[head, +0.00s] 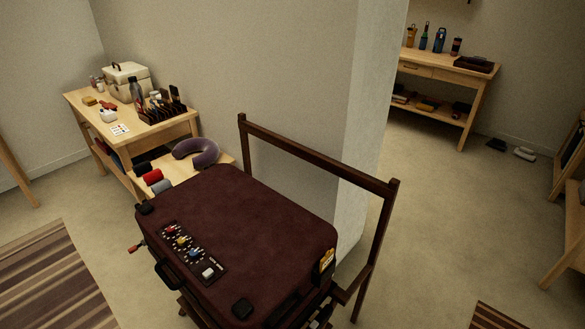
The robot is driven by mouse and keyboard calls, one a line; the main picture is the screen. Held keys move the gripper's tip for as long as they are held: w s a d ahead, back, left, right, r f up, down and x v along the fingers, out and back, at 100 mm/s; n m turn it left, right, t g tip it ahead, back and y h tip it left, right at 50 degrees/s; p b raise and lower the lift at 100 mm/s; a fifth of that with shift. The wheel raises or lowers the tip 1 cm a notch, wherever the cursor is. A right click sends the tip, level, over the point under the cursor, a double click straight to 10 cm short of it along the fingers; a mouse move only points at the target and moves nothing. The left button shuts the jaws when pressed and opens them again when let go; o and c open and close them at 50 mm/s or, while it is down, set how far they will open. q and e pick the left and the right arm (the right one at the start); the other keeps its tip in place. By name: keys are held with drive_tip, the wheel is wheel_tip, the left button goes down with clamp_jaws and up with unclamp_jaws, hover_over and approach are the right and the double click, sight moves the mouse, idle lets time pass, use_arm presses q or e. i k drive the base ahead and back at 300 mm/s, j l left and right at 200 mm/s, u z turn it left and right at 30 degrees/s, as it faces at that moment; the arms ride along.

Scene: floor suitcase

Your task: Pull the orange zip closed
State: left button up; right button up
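A dark maroon suitcase (240,225) lies flat with its lid down on a dark wooden rack (320,160) with a raised back rail. A small orange-red tab (134,248) sticks out at the suitcase's left side, near the left corner. It looks like a zip pull, but it is too small to be sure. A black panel (190,252) on the lid carries small red, yellow, blue and white pieces. I cannot tell how far the zip seam is closed. Neither of my grippers is in view.
A wooden side table (150,135) with a cream case (127,80) and small items stands behind left. A purple neck pillow (197,152) lies on a low shelf beside it. A wall corner (375,110) stands behind the rack. A striped rug (60,280) lies on open floor at left.

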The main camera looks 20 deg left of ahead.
sight(134, 247)
drive_tip(key=u, duration=1.2)
